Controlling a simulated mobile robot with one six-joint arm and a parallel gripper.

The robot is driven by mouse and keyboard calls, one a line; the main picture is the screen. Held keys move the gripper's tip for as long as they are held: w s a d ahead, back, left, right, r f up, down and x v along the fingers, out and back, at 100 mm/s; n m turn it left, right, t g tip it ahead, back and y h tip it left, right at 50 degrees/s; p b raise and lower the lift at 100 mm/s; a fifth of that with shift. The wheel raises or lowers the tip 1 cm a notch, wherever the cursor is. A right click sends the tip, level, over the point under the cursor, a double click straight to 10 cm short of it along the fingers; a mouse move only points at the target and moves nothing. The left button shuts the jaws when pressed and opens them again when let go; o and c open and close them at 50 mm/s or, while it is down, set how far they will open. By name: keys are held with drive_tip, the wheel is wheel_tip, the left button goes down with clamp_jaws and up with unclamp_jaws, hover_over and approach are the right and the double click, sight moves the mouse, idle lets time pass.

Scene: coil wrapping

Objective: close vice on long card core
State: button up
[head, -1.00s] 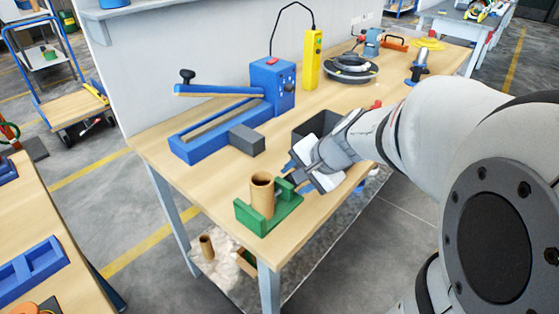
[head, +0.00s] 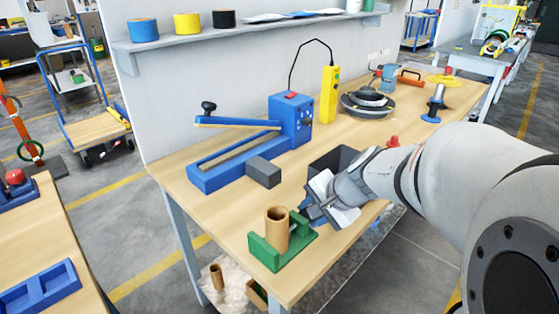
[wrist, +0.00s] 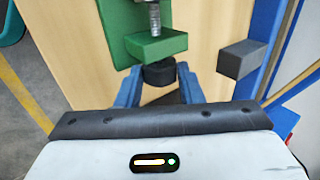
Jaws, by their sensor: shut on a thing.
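The green vice (head: 268,258) stands on the near end of the wooden bench. The brown card core (head: 277,232) stands upright in it, between its end plate and the jaw on my gripper's side; I cannot tell whether both touch it. My gripper (head: 309,210) is at the vice's right end. In the wrist view, the blue fingers of my gripper (wrist: 159,74) are shut on the black knob (wrist: 158,73) of the vice. The green block (wrist: 156,45) and a threaded screw (wrist: 155,13) show beyond the knob. The core is not in the wrist view.
A grey block (head: 263,172) and a blue sealer (head: 235,165) lie behind the vice. A dark bin (head: 333,160) stands close behind my gripper. A second card core (head: 217,277) is on the lower shelf. The bench's front edge is close to the vice.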

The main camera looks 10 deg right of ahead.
drive_tip(key=shift+a+r+p, duration=0.1)
drive_tip(key=shift+r+p, duration=0.3)
drive_tip(key=shift+p, duration=0.4)
drive_tip(key=g+p, duration=0.1)
drive_tip(key=p, duration=0.3)
drive_tip(key=g+h+p, duration=0.1)
drive_tip(key=p, duration=0.3)
drive_tip(key=shift+w+a+r+h+p, duration=0.1)
drive_tip(key=shift+w+h+p, duration=0.1)
drive_tip(key=shift+h+p, duration=0.1)
drive_tip(key=shift+g+p, duration=0.4)
drive_tip(key=shift+p, duration=0.5)
drive_tip(key=shift+w+f, duration=0.1)
drive_tip(key=shift+f, duration=0.25)
